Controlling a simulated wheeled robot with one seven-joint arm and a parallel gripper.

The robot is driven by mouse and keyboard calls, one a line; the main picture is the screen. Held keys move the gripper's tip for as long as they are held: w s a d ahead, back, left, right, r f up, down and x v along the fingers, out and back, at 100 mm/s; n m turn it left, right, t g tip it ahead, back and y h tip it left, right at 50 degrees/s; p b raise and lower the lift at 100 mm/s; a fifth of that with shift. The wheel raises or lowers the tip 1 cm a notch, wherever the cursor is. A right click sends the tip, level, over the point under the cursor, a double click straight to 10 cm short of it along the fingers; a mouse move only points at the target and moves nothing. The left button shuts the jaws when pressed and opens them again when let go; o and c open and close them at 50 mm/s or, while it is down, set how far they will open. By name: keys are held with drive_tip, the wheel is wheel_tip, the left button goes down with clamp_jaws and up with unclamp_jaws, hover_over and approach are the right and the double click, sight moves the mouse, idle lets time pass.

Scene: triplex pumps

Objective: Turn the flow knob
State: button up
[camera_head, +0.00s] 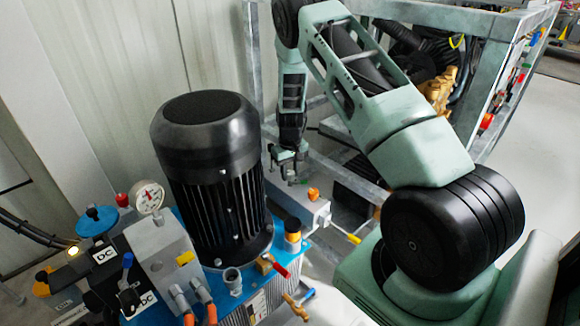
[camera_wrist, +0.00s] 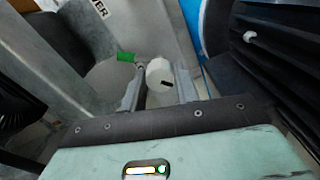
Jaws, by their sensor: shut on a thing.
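A white round knob (camera_wrist: 159,75) with a short black mark shows in the wrist view; I take it to be the flow knob. My gripper (camera_wrist: 160,84) has one finger on each side of it and is shut on it. In the head view my gripper (camera_head: 288,172) points down at the back end of a grey box (camera_head: 285,192) behind the black motor. The knob itself is too small or hidden to make out there. A small green part (camera_wrist: 126,57) sits just left of the knob in the wrist view.
A large black finned motor (camera_head: 212,170) stands left of my gripper. An orange knob (camera_head: 313,194) sits on the box's near end. A pressure gauge (camera_head: 149,197) and several valves are at lower left. A grey metal frame (camera_head: 490,60) stands behind my arm.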

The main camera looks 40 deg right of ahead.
sight(290, 172)
drive_tip(key=m+p, duration=0.1)
drive_tip(key=m, duration=0.2)
drive_tip(key=shift+r+p, duration=0.15)
drive_tip(key=shift+p, duration=0.25)
drive_tip(key=shift+m+p, duration=0.65)
drive_tip(key=shift+m, duration=1.05)
drive_tip(key=o, duration=1)
drive_tip(key=shift+c, duration=0.2)
wheel_tip(290, 172, up, 17)
drive_tip(key=p, duration=0.2)
drive_tip(key=shift+p, duration=0.3)
